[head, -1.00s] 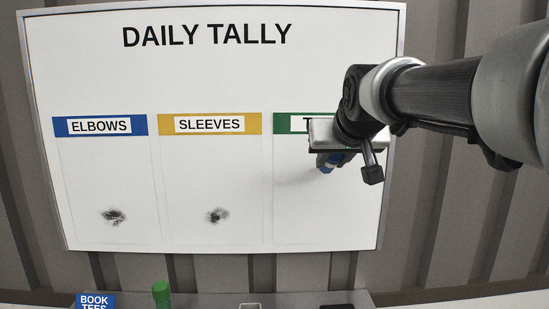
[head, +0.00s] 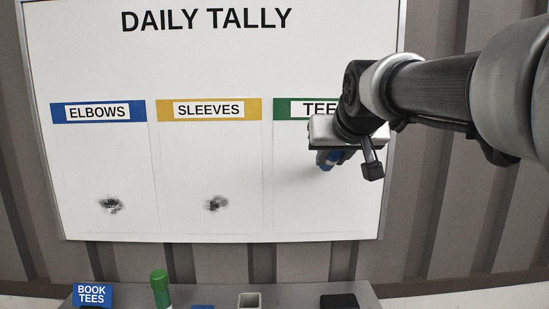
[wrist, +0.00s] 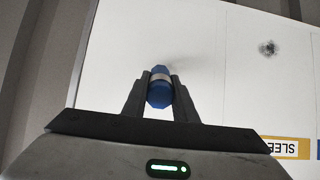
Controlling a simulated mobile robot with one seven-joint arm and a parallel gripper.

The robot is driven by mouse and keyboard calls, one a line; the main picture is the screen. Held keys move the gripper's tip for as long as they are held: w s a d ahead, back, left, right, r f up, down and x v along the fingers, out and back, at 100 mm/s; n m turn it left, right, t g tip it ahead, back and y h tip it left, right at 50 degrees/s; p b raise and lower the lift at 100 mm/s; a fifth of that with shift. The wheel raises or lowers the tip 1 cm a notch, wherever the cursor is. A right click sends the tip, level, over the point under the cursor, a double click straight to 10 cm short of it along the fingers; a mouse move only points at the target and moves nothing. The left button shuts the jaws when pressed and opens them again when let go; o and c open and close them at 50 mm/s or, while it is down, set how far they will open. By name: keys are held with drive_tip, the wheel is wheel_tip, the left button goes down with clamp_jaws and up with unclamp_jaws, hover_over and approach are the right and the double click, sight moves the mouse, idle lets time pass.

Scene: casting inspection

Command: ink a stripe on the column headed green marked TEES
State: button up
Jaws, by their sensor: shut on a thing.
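The white DAILY TALLY board (head: 340,60) hangs on the wall. Its right column has a green header (head: 290,108) reading TEES, its last letters hidden by my arm. My gripper (head: 324,152) is in front of this column, just below the header, shut on a blue marker (head: 328,166). In the wrist view the blue marker (wrist: 160,97), with a pale band, is clamped between both fingers of my gripper (wrist: 160,84). Its tip faces the board, and I cannot tell if it touches. A faint grey shadow lies beside it. I see no ink stripe on the visible part.
Dark smudges mark the ELBOWS column (head: 110,205) and SLEEVES column (head: 215,204). On the ledge (head: 290,294) below stand a blue BOOK TEES sign (head: 92,294), a green marker (head: 160,289), a grey holder (head: 249,300) and a black block (head: 339,301). The board's lower right is clear.

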drive_tip(key=shift+r+p, duration=1.25)
drive_tip(key=shift+r, duration=1)
wheel_tip(320, 180, down, 6)
drive_tip(key=b, duration=0.6)
drive_tip(key=shift+f, duration=0.1)
drive_tip(key=shift+s, duration=0.15)
drive_tip(key=shift+s+b, duration=0.95)
drive_tip(key=shift+s, duration=1.95)
drive_tip(key=s+b, duration=0.1)
drive_tip(key=s, duration=0.2)
